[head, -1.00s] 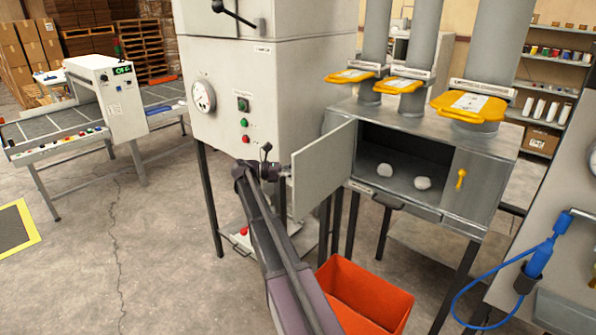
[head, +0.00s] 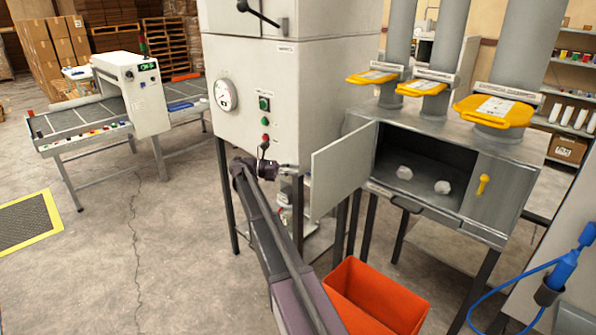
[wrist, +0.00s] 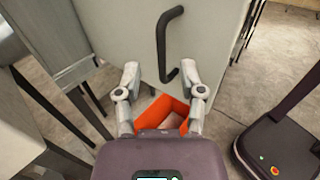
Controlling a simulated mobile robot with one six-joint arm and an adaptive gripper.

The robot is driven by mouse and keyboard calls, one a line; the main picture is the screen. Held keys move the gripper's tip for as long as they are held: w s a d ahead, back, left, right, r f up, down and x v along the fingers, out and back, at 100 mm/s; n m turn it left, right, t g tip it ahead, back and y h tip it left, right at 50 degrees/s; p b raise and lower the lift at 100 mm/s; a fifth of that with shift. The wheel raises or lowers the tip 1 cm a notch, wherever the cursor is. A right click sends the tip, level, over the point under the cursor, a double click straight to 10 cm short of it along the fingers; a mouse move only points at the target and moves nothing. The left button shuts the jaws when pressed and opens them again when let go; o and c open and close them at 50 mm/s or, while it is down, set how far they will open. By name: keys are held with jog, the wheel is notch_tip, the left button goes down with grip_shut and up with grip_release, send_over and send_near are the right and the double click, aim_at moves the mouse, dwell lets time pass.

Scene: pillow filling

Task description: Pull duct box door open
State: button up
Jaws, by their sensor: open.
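The duct box (head: 440,150) is a grey metal cabinet under the ducts. Its pale left door (head: 342,170) is swung open, and two white lumps (head: 404,172) lie inside. In the wrist view the door (wrist: 130,30) shows its outer face with a black handle (wrist: 163,50). My gripper (wrist: 160,75) is open and empty, its fingertips apart by the lower part of the handle; I cannot tell whether they touch the door. In the head view my arm hides most of the gripper at the door's left.
An orange bin (head: 375,298) stands on the floor below the duct box. A tall pale machine (head: 290,90) stands close on the left. A yellow handle (head: 482,184) is on the box's closed right part. Open floor lies at the left.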

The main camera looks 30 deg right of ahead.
jog(key=shift+s, duration=0.1)
jog(key=c, duration=0.5)
jog(key=shift+s+f, duration=0.15)
jog(key=shift+f, duration=0.05)
grip_shut()
jog(key=s+a+f+m+t+y, duration=0.45)
jog(key=s+a+f, duration=0.35)
jog(key=s, duration=0.2)
jog(key=s+a+f+m+t+y, duration=0.3)
jog(key=s+a+f+y, duration=0.4)
jog(key=s, duration=0.3)
jog(key=s+a+f+m+t+y, duration=0.1)
jog(key=s+a+f+m+y, duration=0.2)
jog(key=s+a, duration=0.3)
jog(key=shift+s+a+m+t+y, duration=0.35)
jog(key=shift+a+m, duration=0.3)
jog(key=shift+a, duration=1.35)
jog(key=shift+f, duration=0.15)
